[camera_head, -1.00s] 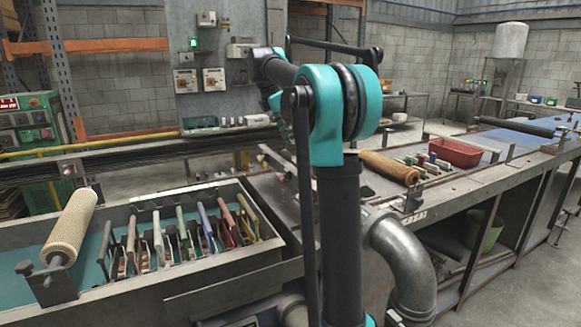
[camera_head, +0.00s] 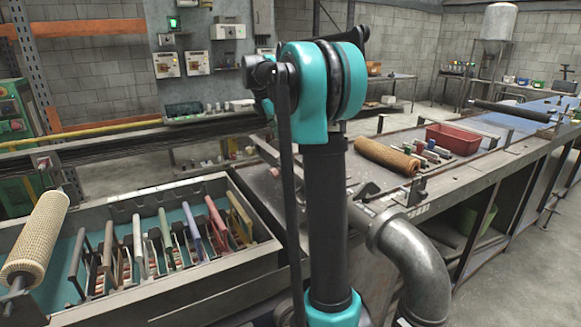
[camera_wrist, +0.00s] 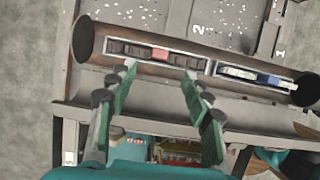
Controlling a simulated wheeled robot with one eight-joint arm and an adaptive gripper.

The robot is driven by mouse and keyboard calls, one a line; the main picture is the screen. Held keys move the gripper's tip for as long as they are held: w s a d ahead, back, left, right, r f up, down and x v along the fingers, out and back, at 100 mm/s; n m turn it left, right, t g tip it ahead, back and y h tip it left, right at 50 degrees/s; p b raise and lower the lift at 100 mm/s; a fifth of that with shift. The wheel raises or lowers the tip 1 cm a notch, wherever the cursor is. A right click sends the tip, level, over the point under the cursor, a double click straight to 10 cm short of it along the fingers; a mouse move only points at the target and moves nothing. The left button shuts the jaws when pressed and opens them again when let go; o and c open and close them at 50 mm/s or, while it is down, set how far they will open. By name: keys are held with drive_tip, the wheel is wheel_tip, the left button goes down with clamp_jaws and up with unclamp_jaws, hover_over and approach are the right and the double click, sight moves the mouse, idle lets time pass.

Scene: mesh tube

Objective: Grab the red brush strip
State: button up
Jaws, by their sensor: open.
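A red strip (camera_head: 216,217) stands in a row of several coloured strips in the open trough at the left in the head view. It is between a blue one and a tan one. In the wrist view, a long dark strip with a red middle part (camera_wrist: 160,54) lies across the picture just beyond my gripper (camera_wrist: 160,77); I cannot tell whether it is the same piece. My gripper is open, its green fingers apart with nothing between them. In the head view my gripper is not visible.
A pale mesh roller (camera_head: 38,238) lies at the trough's left end. A brown roll (camera_head: 387,157) and a red bin (camera_head: 453,138) are on the long bench at the right. A strip with a blue part (camera_wrist: 270,79) lies right of the dark one in the wrist view. A grey pipe (camera_head: 425,265) bends near my arm.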

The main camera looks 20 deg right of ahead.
sight(290, 154)
drive_tip(key=x, duration=0.9)
drive_tip(key=shift+w+d+f, duration=0.15)
drive_tip(key=shift+d+f, duration=0.1)
drive_tip(key=shift+f, duration=0.05)
clamp_jaws()
